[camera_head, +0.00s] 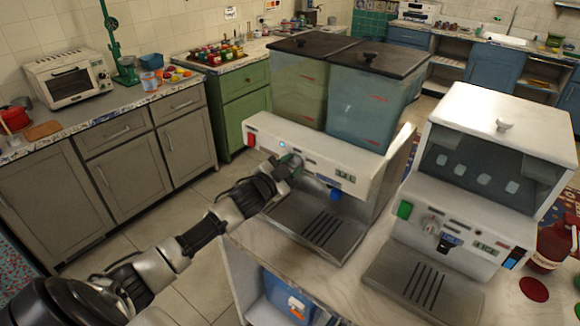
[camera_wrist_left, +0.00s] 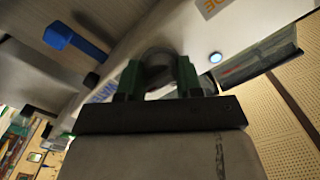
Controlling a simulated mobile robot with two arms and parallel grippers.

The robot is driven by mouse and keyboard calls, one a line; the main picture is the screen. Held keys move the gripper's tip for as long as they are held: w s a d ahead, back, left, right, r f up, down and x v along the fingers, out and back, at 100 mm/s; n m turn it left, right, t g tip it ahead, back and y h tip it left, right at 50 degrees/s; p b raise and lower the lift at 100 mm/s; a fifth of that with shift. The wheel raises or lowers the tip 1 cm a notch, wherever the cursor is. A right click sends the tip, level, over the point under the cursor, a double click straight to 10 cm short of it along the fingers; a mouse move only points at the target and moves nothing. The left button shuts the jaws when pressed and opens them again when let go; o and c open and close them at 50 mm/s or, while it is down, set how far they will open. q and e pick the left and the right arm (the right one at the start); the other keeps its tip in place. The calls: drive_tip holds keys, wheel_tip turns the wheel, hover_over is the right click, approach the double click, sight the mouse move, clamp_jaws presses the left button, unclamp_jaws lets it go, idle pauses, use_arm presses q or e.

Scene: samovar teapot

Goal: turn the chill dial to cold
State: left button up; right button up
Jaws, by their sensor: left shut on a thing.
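The left drink machine (camera_head: 320,150) has a white front panel with two lidded tanks on top. My left gripper (camera_head: 288,163) is at this panel, and its fingers cover the dial in the head view. In the left wrist view, the round grey dial (camera_wrist_left: 158,66) sits between the two green fingertips of my left gripper (camera_wrist_left: 158,78), which is shut on it. The dial's pointer and any cold mark cannot be made out. My right gripper is not in view.
A lit round button (camera_wrist_left: 215,57) is beside the dial. A blue tap lever (camera_head: 335,194) hangs below the panel, above the drip tray (camera_head: 318,226). A second white machine (camera_head: 470,215) stands to the right. A red bottle (camera_head: 551,245) is at the far right.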

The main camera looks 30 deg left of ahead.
use_arm(q)
drive_tip(key=shift+m, duration=2.2)
drive_tip(key=o, duration=0.9)
drive_tip(key=s+b, duration=0.3)
drive_tip(key=s, duration=0.7)
drive_tip(key=shift+s+a, duration=0.4)
